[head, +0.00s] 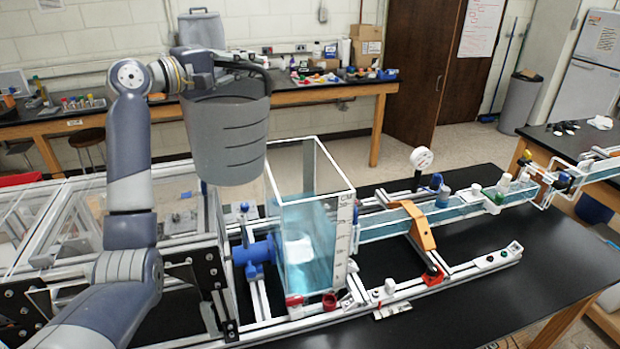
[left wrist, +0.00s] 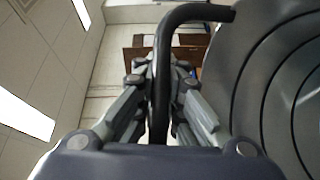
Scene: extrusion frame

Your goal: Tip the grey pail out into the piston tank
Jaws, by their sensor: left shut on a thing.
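The grey pail (head: 228,135) hangs in the air at the left of the head view, nearly upright with a slight tilt. My left gripper (head: 222,70) is shut on its dark handle at the rim. In the left wrist view the handle (left wrist: 163,75) runs between the fingers of my left gripper (left wrist: 162,90), and the pail's side (left wrist: 285,90) fills the right. The piston tank (head: 308,225) is a clear, open-topped box with blue water in its lower part. The pail is above and to the left of the tank's open top. The pail's inside is hidden. My right gripper is not in view.
A long clear channel (head: 400,222) with blue water runs right from the tank. A round white gauge (head: 421,158) stands up beside it. The black table (head: 560,262) has free room at the front right. White-framed clear panels (head: 40,225) lie at the left.

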